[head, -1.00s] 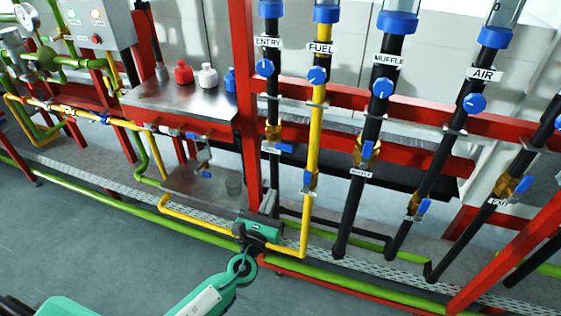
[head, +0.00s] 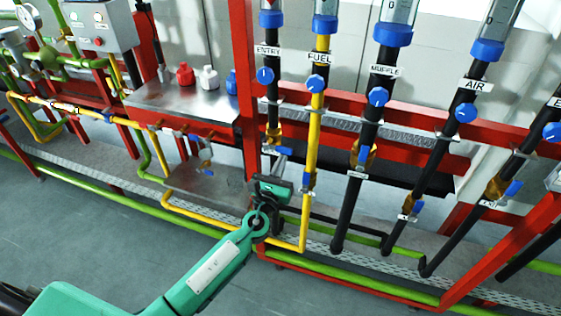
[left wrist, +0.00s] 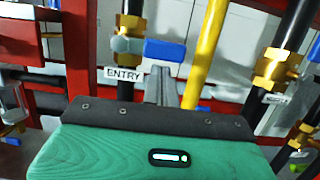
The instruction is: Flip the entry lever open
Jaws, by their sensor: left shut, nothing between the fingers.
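The entry lever is a blue handle (head: 283,150) on the brass valve (head: 273,134) of the black ENTRY pipe (head: 272,90). It points sideways to the right, across the pipe's line. In the left wrist view, the blue lever (left wrist: 165,51) extends right from the brass valve (left wrist: 129,27), above the ENTRY label (left wrist: 123,75). My left gripper (head: 280,165) is shut and empty, with its fingertips just below the lever. The left wrist view shows its closed fingers (left wrist: 158,82) pointing up at the handle; I cannot tell whether they touch. My right gripper is not in view.
The yellow FUEL pipe (head: 314,130) stands close on the right, with its own blue lever. The MUFFLE (head: 369,125) and AIR (head: 450,140) pipes stand further right. A red post (head: 243,60) is close on the left. Open floor (head: 80,235) lies in front.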

